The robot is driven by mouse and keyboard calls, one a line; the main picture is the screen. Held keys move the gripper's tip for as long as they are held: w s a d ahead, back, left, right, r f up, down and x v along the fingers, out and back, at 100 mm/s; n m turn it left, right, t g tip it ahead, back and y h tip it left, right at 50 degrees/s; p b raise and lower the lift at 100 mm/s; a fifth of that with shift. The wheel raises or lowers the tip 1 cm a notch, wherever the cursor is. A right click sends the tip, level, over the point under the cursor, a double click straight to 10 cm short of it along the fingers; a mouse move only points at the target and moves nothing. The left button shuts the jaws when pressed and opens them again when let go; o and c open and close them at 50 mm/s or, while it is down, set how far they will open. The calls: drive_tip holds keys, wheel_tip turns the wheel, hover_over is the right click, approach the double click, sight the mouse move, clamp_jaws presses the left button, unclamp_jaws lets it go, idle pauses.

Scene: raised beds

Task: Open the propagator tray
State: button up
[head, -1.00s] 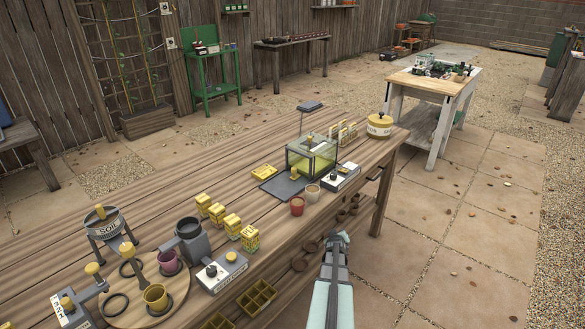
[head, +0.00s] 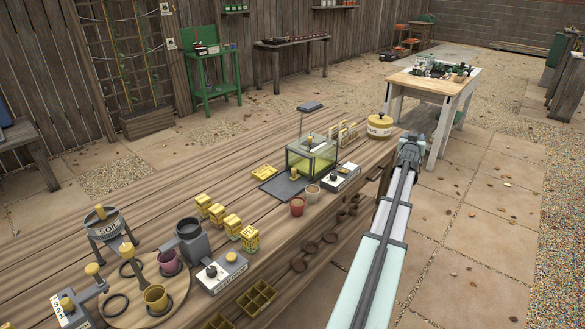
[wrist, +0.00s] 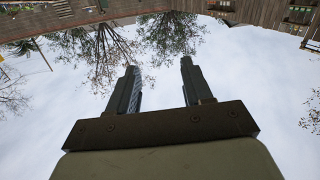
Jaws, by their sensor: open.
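A clear-sided box with dark edges and a yellow-green lower part, which looks like the propagator (head: 312,160), stands toward the far end of the long wooden bench. A dark flat plate with a yellow knob (head: 294,174) lies at its front left. I cannot tell whether this is part of the propagator's tray. My gripper (head: 411,138) is right of the box and beyond the bench's right edge, apart from it and touching nothing visible. In the wrist view my gripper (wrist: 158,66) has its two fingers spread and empty, with sky behind them.
A yellow lidded pot (head: 380,126) is at the bench's far corner. Yellow packets (head: 232,224) and a soil hopper (head: 104,224) stand nearer. Paving right of the bench is open.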

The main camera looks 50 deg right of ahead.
drive_tip(key=w+a+r+m+t, duration=0.1)
drive_tip(key=w+r+t, duration=0.1)
drive_tip(key=w+r, duration=0.75)
drive_tip(key=w+a+r+m+t+y, duration=0.1)
drive_tip(key=w+a, duration=0.2)
drive_tip(key=w, duration=0.4)
drive_tip(key=w+a+r+y, duration=0.1)
drive_tip(key=w+a, duration=0.2)
drive_tip(key=w, duration=0.4)
drive_tip(key=m+g+y, duration=0.4)
drive_tip(key=g+y, duration=0.2)
drive_tip(key=y, duration=0.2)
hover_over(294, 169)
drive_tip(key=w+d, duration=0.2)
drive_tip(key=d, duration=0.2)
wheel_tip(294, 169, down, 11)
drive_tip(key=shift+f, duration=0.2)
drive_tip(key=a+m+g+y, duration=0.2)
drive_tip(key=a+g+y, duration=0.1)
drive_tip(key=a, duration=0.6)
drive_tip(key=x, duration=1.4)
drive_tip(key=shift+f, duration=0.2)
